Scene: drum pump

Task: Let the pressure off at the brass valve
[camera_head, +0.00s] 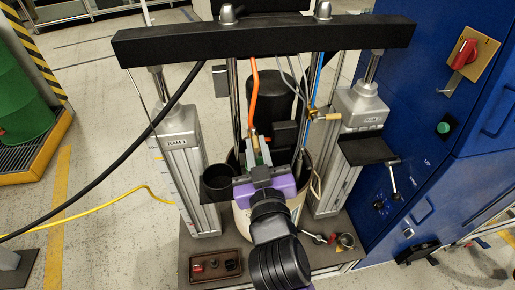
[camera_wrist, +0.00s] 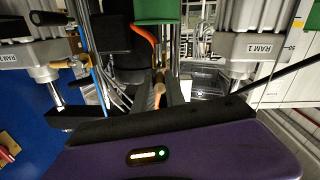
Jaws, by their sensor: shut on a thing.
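My gripper (camera_head: 258,149) reaches in between the two rams, its purple body (camera_head: 266,189) below. Its fingers are shut on a brass-coloured piece (camera_wrist: 158,90) at the lower end of an orange hose (camera_head: 253,88). That piece is small and partly hidden by the fingers; I cannot tell its exact shape. Another brass fitting with a pale handle (camera_head: 322,116) sits by the blue hose at the right, apart from my gripper. It also shows at the left of the wrist view (camera_wrist: 68,64).
A black crossbeam (camera_head: 265,40) spans above, between the left ram (camera_head: 186,165) and right ram (camera_head: 340,150). A blue cabinet (camera_head: 420,130) closes off the right. A brown tray (camera_head: 215,267) lies front left.

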